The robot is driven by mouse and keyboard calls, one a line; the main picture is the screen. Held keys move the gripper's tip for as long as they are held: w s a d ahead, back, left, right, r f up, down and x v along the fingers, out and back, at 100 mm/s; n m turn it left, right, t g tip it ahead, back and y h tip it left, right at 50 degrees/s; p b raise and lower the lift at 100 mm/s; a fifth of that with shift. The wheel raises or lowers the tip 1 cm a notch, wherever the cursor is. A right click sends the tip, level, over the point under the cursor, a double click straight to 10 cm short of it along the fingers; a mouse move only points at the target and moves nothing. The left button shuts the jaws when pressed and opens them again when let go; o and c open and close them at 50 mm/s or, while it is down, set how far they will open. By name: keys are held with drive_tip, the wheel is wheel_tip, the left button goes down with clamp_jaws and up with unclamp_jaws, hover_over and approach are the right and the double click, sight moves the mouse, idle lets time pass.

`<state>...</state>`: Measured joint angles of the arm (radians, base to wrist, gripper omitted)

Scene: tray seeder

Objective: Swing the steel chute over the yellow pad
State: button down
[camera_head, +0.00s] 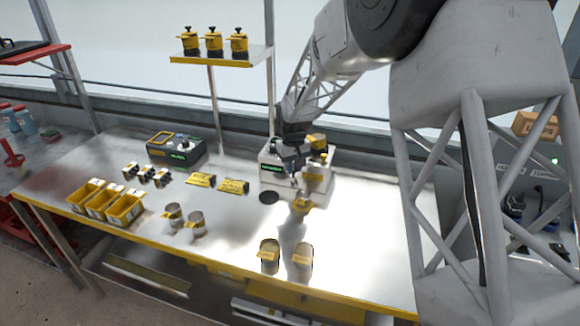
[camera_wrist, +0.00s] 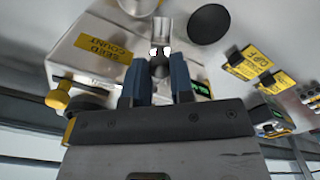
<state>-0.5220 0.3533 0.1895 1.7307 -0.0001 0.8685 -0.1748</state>
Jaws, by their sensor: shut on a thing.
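The white seeder machine (camera_head: 272,168) stands towards the back of the bench, with a yellow plate lettered like "SEED COUNT" (camera_wrist: 103,50) in the wrist view. My gripper (camera_head: 295,172) is at its front. In the wrist view its blue fingers (camera_wrist: 160,72) are shut on the steel chute (camera_wrist: 161,32), around a dark knob-like part. The chute's free end points away from the fingers. A round black disc (camera_head: 269,197) lies on the bench beside the chute; it also shows in the wrist view (camera_wrist: 208,24). I cannot make out which yellow patch is the pad.
A steel cup with a yellow tab (camera_head: 302,204) stands before the machine. Other steel cups (camera_head: 270,258) are near the front edge. Yellow bins (camera_head: 105,203), yellow packets (camera_head: 233,187) and a dark control box (camera_head: 175,148) are left. The bench's right is clear.

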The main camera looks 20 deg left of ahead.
drive_tip(key=shift+w+d+n, duration=0.25)
drive_tip(key=shift+d+n, duration=0.05)
drive_tip(key=shift+n, duration=0.6)
drive_tip(key=shift+w+d+n, duration=0.2)
drive_tip(key=shift+d+n, duration=0.1)
drive_tip(key=shift+n, duration=0.6)
drive_tip(key=c, duration=1)
unclamp_jaws()
drive_tip(key=shift+r, duration=3.95)
